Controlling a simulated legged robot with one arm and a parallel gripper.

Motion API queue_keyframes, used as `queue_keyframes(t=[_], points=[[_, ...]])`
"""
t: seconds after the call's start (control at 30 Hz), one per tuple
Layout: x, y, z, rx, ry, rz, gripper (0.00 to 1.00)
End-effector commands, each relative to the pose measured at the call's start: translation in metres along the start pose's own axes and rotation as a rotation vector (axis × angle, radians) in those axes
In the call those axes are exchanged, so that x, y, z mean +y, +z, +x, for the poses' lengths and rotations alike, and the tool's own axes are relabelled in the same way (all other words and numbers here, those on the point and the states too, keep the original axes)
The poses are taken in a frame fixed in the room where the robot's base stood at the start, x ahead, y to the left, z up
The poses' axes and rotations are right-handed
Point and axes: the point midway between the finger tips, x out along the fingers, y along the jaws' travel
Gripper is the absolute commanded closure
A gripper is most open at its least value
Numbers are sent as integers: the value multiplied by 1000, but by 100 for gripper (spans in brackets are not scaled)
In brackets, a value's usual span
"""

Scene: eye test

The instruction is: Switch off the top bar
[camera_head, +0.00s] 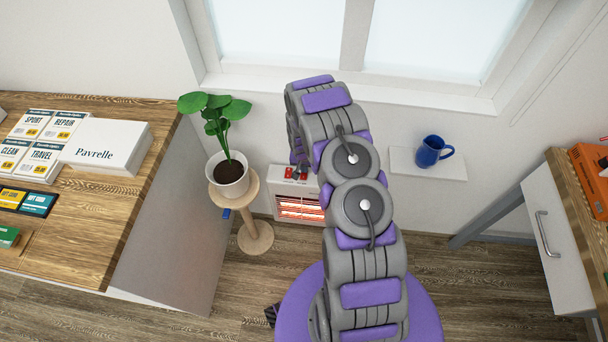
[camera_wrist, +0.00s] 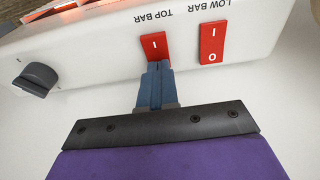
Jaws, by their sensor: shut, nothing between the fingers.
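A white heater (camera_head: 275,184) with glowing orange bars stands against the wall below the window. In the wrist view, its white panel (camera_wrist: 100,65) appears upside down, with two red rocker switches. The top bar switch (camera_wrist: 153,44) is under its TOP BAR label, with its I mark showing and its O end hidden by my fingertips. The low bar switch (camera_wrist: 212,43) is to its right, with I and O both visible. My gripper (camera_wrist: 157,67) is shut and empty, its tips at the O end of the top bar switch. I cannot tell whether they press it.
A dark knob (camera_wrist: 37,78) is on the heater's panel, left in the wrist view. A potted plant (camera_head: 229,175) on a wooden stand (camera_head: 256,238) is left of the heater. A blue jug (camera_head: 432,151) sits on a small wall shelf (camera_head: 405,166). A wooden counter (camera_head: 140,125) is on the left.

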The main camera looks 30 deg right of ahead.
Motion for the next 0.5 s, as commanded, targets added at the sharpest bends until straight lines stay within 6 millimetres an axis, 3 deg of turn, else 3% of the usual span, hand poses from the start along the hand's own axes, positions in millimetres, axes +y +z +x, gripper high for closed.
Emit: queue_keyframes(t=[0.5], points=[[0, -5, -32, 0, 0, 0, 100]])
